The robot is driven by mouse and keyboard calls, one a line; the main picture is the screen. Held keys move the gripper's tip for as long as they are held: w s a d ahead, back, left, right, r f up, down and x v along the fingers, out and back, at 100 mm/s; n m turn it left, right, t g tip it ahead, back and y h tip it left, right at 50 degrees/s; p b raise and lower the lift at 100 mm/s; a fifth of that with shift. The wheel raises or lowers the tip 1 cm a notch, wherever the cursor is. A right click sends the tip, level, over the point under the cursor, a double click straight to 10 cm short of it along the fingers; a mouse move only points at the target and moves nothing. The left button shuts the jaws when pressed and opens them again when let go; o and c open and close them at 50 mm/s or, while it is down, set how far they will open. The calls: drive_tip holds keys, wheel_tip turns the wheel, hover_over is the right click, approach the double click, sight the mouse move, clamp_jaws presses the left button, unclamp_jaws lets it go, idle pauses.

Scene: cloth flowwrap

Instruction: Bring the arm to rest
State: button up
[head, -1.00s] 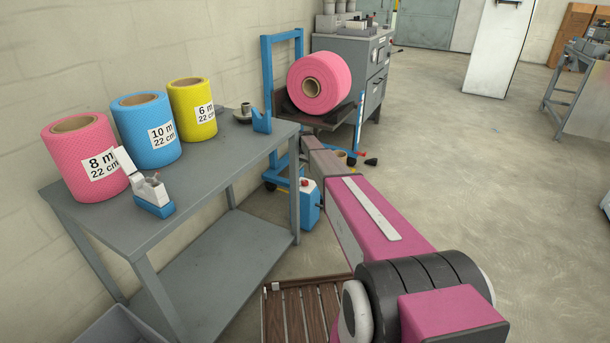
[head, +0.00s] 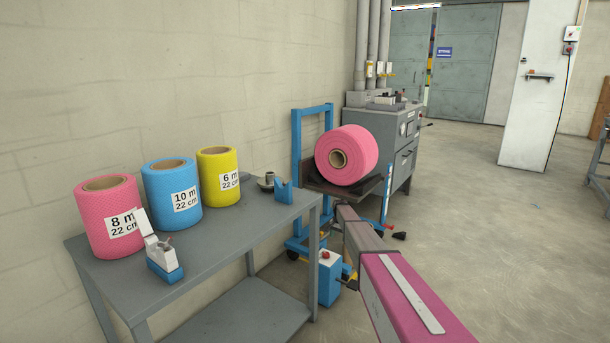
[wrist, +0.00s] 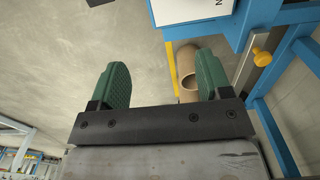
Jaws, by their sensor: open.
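My gripper (wrist: 160,88) shows in the wrist view with its two green finger pads wide apart and nothing between them. A brown cardboard tube (wrist: 187,75) appears beyond the right finger, and I cannot tell how far away it is. In the head view my magenta and grey arm reaches forward from the lower right toward the blue lift cart (head: 298,180). The gripper itself is not discernible in the head view.
A large pink roll (head: 346,155) lies on the cart's platform. A grey table (head: 215,243) at left carries pink (head: 105,215), blue (head: 170,196) and yellow (head: 218,176) rolls and a tape dispenser (head: 163,258). A grey machine (head: 398,150) stands behind the cart. Floor at right is open.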

drive_tip(key=s+r+n, duration=0.2)
drive_tip(key=s+r, duration=0.2)
drive_tip(key=s, duration=1.5)
drive_tip(key=s+r+n, duration=0.3)
drive_tip(key=s+r, duration=0.1)
drive_tip(key=s, duration=1.4)
drive_tip(key=s+r+n, duration=0.2)
drive_tip(key=s+r, duration=0.3)
drive_tip(key=s, duration=1.4)
drive_tip(key=shift+s+a, duration=0.25)
drive_tip(key=shift+s, duration=0.05)
drive_tip(key=shift+w, duration=0.1)
